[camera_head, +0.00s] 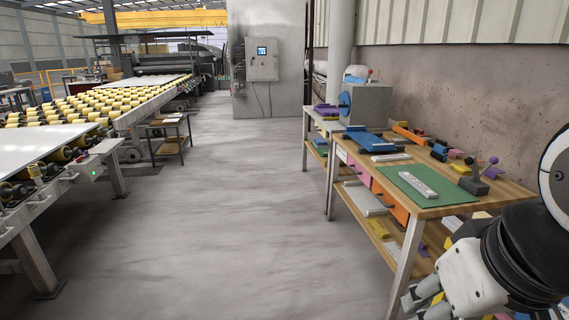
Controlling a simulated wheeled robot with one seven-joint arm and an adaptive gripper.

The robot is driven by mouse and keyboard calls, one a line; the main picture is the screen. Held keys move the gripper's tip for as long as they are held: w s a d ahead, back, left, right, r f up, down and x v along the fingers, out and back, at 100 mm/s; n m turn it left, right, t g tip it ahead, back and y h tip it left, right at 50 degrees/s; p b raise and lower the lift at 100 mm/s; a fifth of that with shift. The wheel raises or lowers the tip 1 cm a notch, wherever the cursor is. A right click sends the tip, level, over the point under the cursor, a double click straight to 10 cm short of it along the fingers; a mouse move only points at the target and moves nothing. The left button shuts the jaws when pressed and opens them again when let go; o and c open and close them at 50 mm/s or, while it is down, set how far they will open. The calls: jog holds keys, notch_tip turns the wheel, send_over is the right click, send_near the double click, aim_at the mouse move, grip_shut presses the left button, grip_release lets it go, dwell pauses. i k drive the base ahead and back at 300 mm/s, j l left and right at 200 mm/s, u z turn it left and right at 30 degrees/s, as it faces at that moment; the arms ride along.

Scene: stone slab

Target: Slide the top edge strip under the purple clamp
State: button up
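A pale grey strip (418,184) lies flat on a green mat (408,199) on the wooden workbench. A second, smaller pale strip (391,157) lies behind it, left of the mat's far edge. I cannot tell which one is the top edge strip. A dark clamp-like tool with a purple knob (493,161) stands on the bench, right of the mat and apart from both strips. My gripper (420,296) is at the lower right, in front of the bench and below its top. Its fingers point left and look empty, but their gap is not clear.
A blue fixture (368,140) and a grey machine (366,104) stand farther back along the bench. Several coloured blocks line its wall side, and coloured drawers and a lower shelf (401,250) are beneath. Open floor (240,210) lies left, up to a roller conveyor (100,105).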

aim_at(429, 193)
jog(key=i+z, duration=0.25)
jog(key=i, duration=0.25)
jog(key=i+j+z, duration=0.25)
jog(key=i, duration=0.25)
jog(key=i+j+z, duration=0.25)
jog(key=i, duration=0.25)
jog(key=i+j+z, duration=0.25)
jog(key=z, duration=0.2)
jog(key=i+j+z, duration=0.35)
jog(key=z, duration=0.15)
jog(key=i+j+z, duration=0.2)
jog(key=j+z, duration=0.25)
jog(key=i+j+z, duration=0.1)
jog(key=j+z, duration=0.4)
